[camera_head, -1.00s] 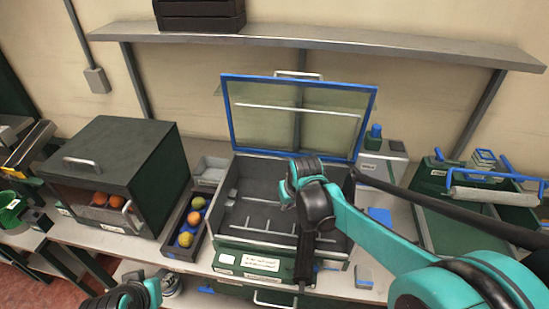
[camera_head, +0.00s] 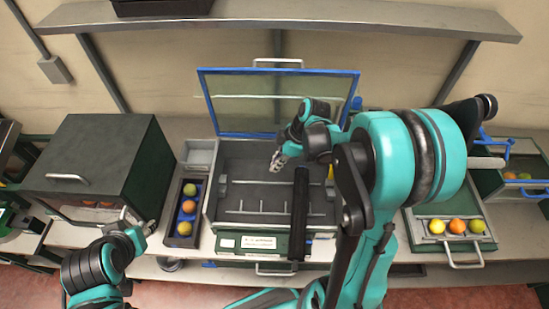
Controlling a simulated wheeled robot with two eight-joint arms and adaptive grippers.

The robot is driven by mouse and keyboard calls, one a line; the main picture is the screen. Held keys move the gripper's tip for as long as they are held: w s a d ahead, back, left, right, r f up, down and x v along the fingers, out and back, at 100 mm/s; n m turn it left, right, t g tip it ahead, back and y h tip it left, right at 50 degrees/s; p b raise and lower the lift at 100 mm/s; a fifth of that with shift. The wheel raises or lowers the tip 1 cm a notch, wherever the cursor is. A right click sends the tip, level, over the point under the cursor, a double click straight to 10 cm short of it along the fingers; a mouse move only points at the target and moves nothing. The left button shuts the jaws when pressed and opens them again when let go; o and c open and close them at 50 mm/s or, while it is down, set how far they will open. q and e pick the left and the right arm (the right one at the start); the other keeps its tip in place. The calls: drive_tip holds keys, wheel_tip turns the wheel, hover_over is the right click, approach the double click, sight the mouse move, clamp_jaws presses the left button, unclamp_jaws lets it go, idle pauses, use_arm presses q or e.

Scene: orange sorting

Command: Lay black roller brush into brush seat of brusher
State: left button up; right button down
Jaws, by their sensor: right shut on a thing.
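The brusher (camera_head: 225,235) is an open grey and green box with a blue-framed clear lid raised at the back. Low ribs and pins, probably the brush seat (camera_head: 262,211), show on its floor. The black roller brush (camera_head: 299,215) shows as a long dark bar at the right of the box, running down across its front wall. My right gripper (camera_head: 278,160) is over the back of the box, shut; where it meets the brush is not clear. My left gripper (camera_head: 145,230) is low in front of the dark cabinet, its jaw gap too small to judge.
A dark cabinet (camera_head: 90,155) with oranges inside stands left. A narrow tray (camera_head: 174,226) of fruit lies between it and the brusher. A green tray (camera_head: 425,250) with several fruits is at the right. A shelf (camera_head: 400,22) runs above. My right arm covers the brusher's right side.

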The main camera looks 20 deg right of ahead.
wheel_tip(320, 180, down, 3)
drive_tip(key=b, duration=0.7)
approach(268, 182)
drive_tip(key=s+a, duration=0.2)
drive_tip(key=s, duration=0.1)
wheel_tip(268, 182, down, 6)
drive_tip(key=b, duration=0.4)
drive_tip(key=shift+w+a+r+b, duration=0.1)
drive_tip(key=shift+b, duration=0.2)
drive_tip(key=shift+w+a+b, duration=0.15)
drive_tip(key=shift+w+a, duration=0.05)
drive_tip(key=shift+w, duration=0.55)
drive_tip(key=shift+w+a+b, duration=0.1)
drive_tip(key=shift+w+a, duration=0.1)
drive_tip(key=shift+w, duration=0.6)
drive_tip(key=shift+w+a+b, duration=0.15)
drive_tip(key=shift+w+a, duration=0.05)
drive_tip(key=shift+w, duration=0.55)
drive_tip(key=shift+w, duration=0.1)
drive_tip(key=shift+w+a, duration=0.1)
drive_tip(key=shift+w, duration=0.2)
drive_tip(key=shift+w, duration=0.15)
drive_tip(key=shift+w+a, duration=0.15)
drive_tip(key=shift+w, duration=0.1)
